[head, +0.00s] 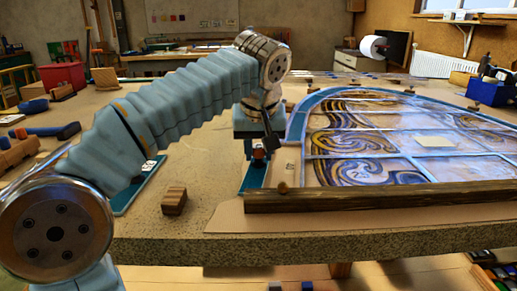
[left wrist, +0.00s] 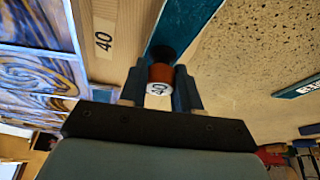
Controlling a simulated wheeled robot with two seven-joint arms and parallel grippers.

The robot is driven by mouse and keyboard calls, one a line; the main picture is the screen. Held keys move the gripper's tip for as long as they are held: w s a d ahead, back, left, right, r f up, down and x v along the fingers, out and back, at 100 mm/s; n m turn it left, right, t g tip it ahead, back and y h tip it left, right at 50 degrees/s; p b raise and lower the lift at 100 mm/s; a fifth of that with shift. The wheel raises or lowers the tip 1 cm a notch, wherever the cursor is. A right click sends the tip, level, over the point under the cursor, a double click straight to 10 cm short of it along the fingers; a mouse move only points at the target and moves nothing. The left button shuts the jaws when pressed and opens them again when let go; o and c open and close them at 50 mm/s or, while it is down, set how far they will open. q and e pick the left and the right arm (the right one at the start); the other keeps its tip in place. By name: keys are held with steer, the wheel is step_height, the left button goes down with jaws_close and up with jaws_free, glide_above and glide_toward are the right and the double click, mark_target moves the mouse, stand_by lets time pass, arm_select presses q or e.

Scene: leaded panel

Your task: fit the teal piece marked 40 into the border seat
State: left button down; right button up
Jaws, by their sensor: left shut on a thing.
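My left gripper (left wrist: 160,88) is shut on the red-brown handle (left wrist: 161,73) of a teal strip (left wrist: 190,30); the handle's white end reads 40. The head view shows my left gripper (head: 258,150) pointing down over the same teal strip (head: 254,178), just left of the leaded panel (head: 390,140). A pale strip marked 40 (left wrist: 104,40) lies between the teal piece and the panel's edge in the left wrist view. The lower left border of the panel shows pale wood beside the glass. I cannot tell whether the teal piece touches the bench. My right gripper is out of view.
A dark wooden bar (head: 380,195) runs along the panel's front edge. A small wooden block (head: 174,201) and another teal piece (head: 138,188) lie on the bench to the left. Bare bench top (head: 205,165) lies between them and the held piece.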

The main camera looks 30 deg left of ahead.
arm_select(q)
steer(key=shift+w+d, duration=0.55)
steer(key=shift+d, duration=0.4)
steer(key=shift+w+d, duration=0.6)
steer(key=shift+d, duration=0.35)
steer(key=shift+w+d, duration=0.55)
steer(key=shift+d, duration=0.4)
steer(key=c, duration=0.7)
jaws_free()
